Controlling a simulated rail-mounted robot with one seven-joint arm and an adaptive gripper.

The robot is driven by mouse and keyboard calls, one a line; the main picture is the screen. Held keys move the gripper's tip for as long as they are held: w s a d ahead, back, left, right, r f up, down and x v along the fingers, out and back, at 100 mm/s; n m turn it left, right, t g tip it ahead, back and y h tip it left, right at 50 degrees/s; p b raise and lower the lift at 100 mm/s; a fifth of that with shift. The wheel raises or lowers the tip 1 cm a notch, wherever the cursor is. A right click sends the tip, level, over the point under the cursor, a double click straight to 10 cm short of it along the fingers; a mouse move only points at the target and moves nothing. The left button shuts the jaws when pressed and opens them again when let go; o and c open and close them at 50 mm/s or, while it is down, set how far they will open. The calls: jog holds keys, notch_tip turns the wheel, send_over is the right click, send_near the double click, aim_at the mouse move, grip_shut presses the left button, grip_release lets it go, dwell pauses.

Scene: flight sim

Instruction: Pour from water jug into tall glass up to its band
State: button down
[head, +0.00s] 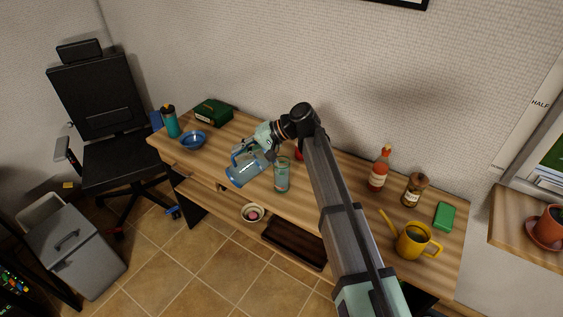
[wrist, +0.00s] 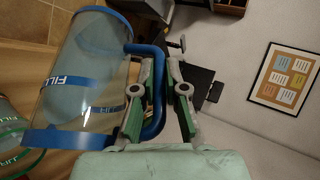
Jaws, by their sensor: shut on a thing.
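The water jug (head: 248,168) is clear with blue ends, a blue handle and a blue FILL band. It is held tilted above the table, just left of the tall glass (head: 282,178). My gripper (head: 266,137) is shut on the jug's handle; in the wrist view the fingers (wrist: 160,68) close around the handle beside the jug's body (wrist: 85,75). The tall glass stands upright with green marking; only part of it (wrist: 12,150) shows at the lower left of the wrist view. No stream is visible, and I cannot tell the water level in either.
A blue bowl (head: 192,140), a teal bottle (head: 170,121) and a green box (head: 213,112) stand at the table's left. A red sauce bottle (head: 379,170), a brown jar (head: 412,190), a green block (head: 444,215) and a yellow watering can (head: 413,241) stand right of my arm.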

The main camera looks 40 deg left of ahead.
jog(key=shift+w+r, duration=0.1)
jog(key=shift+r, duration=0.1)
dwell(0.8)
jog(key=shift+s+a+f+n+t+h, duration=0.15)
jog(key=shift+s+a+f+t+h, duration=0.1)
jog(key=shift+s+f+t, duration=0.35)
jog(key=shift+s+a+f+n+t+h, duration=0.1)
jog(key=shift+s+f+t+h, duration=0.15)
jog(key=shift+f, duration=0.55)
jog(key=shift+s+a+f+n+t+h, duration=0.2)
jog(key=shift+s+f+t+h, duration=0.2)
jog(key=shift+f, duration=0.3)
jog(key=shift+s+a+f+n+t+h+b, duration=0.7)
jog(key=shift+s+a+f+t+h, duration=1)
jog(key=shift+s+f+t, duration=2.45)
jog(key=shift+w+d+r+g+p, duration=0.2)
jog(key=shift+w+r+g+p, duration=0.1)
jog(key=shift+w+r+p, duration=0.9)
